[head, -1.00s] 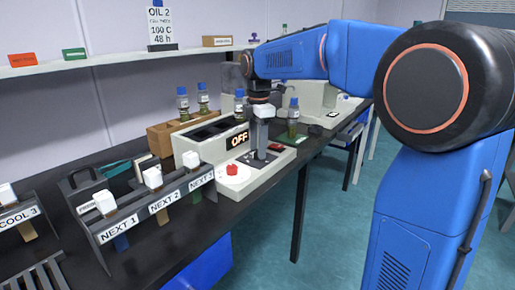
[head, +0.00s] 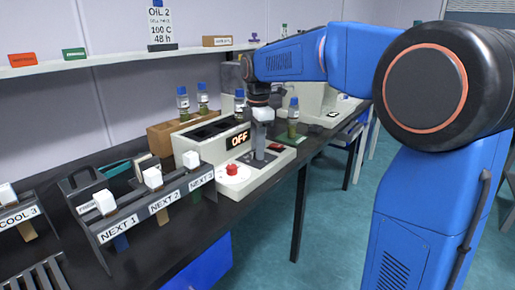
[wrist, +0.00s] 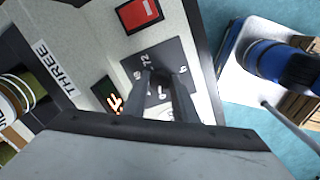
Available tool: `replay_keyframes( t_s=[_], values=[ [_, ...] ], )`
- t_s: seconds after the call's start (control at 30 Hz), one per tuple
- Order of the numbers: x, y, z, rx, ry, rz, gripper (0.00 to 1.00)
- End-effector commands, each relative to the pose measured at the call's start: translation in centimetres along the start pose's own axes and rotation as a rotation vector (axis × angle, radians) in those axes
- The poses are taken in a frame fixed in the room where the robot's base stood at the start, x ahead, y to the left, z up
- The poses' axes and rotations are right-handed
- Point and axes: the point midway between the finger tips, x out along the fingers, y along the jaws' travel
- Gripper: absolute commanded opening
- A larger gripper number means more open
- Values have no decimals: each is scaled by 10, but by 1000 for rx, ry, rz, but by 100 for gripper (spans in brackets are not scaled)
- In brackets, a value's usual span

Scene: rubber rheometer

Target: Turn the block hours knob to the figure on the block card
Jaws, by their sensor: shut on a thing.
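The block heater (head: 210,148) stands on the bench with its display (head: 238,140) reading OFF. On its sloping front is a dark dial plate (wrist: 172,55), which carries a 72 near its top edge and a 6 at the right in the wrist view. My gripper (head: 259,156) points down onto this plate and is shut on the hours knob; it also shows in the wrist view (wrist: 162,88). The fingers hide most of the knob, so I cannot read its pointer. The block card (head: 160,28) on the shelf reads OIL 2, 100 C, 48 h.
A red knob (head: 232,169) sits left of the dial plate. A rack (head: 150,215) labelled NEXT 1 to NEXT 3 stands at the left. Blue-capped bottles (head: 183,104) stand in a wooden holder behind.

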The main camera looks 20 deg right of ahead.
Motion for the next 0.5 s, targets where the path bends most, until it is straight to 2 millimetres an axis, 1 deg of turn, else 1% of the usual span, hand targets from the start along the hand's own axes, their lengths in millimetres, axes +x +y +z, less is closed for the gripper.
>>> replay_keyframes(
  t_s=[0.27, 0.5],
  values=[
    [0, 0, -1, 181, -7, 2, 3],
    [-1, 0, -1, 407, -16, 1, 3]
  ],
)
